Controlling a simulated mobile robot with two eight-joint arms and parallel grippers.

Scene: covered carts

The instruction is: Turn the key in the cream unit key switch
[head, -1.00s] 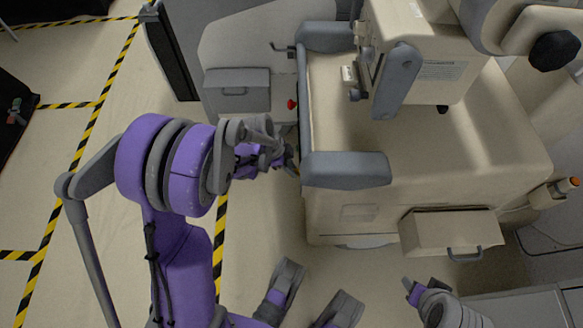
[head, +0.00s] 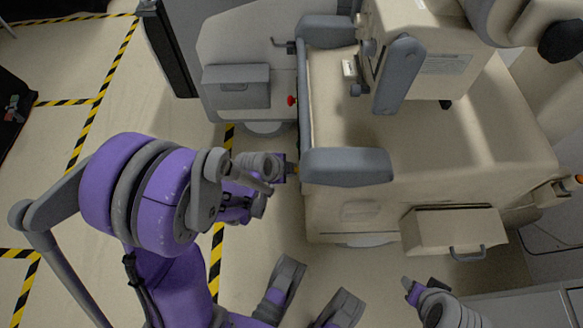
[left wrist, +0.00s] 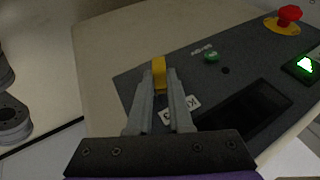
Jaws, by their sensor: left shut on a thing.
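The cream unit (head: 440,150) fills the right half of the head view. Its dark control panel (left wrist: 225,95) shows in the left wrist view. My left gripper (left wrist: 162,88) is shut on a small yellow piece (left wrist: 159,72), which looks like the key's head. The fingers cover the key switch under it, so I cannot tell how the key is turned. A white label (left wrist: 181,108) lies beside the fingers. In the head view my left gripper (head: 284,168) is at the unit's left side, beside a grey bumper (head: 346,166).
The panel also bears a green button (left wrist: 211,57), a red knob (left wrist: 289,15) on a yellow ring, a lit green indicator (left wrist: 304,65) and a dark rectangular recess (left wrist: 245,105). A grey cart (head: 235,90) stands behind my left gripper.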

